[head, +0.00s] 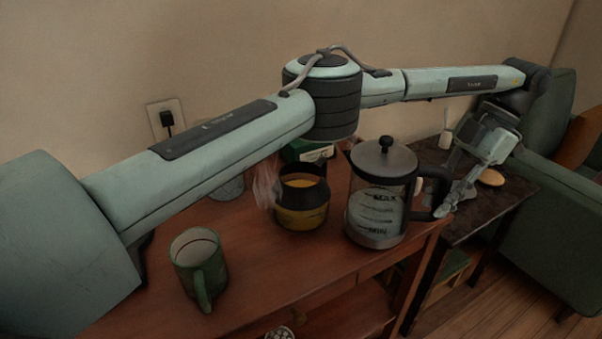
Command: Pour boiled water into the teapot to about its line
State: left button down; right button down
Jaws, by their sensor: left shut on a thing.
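My left gripper (447,202) comes down from the right and is shut on the kettle's black handle (436,184). I cannot tell whether the kettle's base touches the table. Left of it stands a round pot (302,212) with a dark collar and amber-yellow lower body, apparently the teapot. Pale wisps show at its left. Its line is not clear. My right gripper is out of view.
A green mug (199,266) stands at the front left of the table (270,268). A green box (308,150) and a grey cup (229,187) are behind, partly hidden by my arm. A dark side table (477,215) and green armchair (560,215) are at the right.

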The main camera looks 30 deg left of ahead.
aim_at(448, 180)
pick_arm(q)
jog(key=shift+r, duration=2.5)
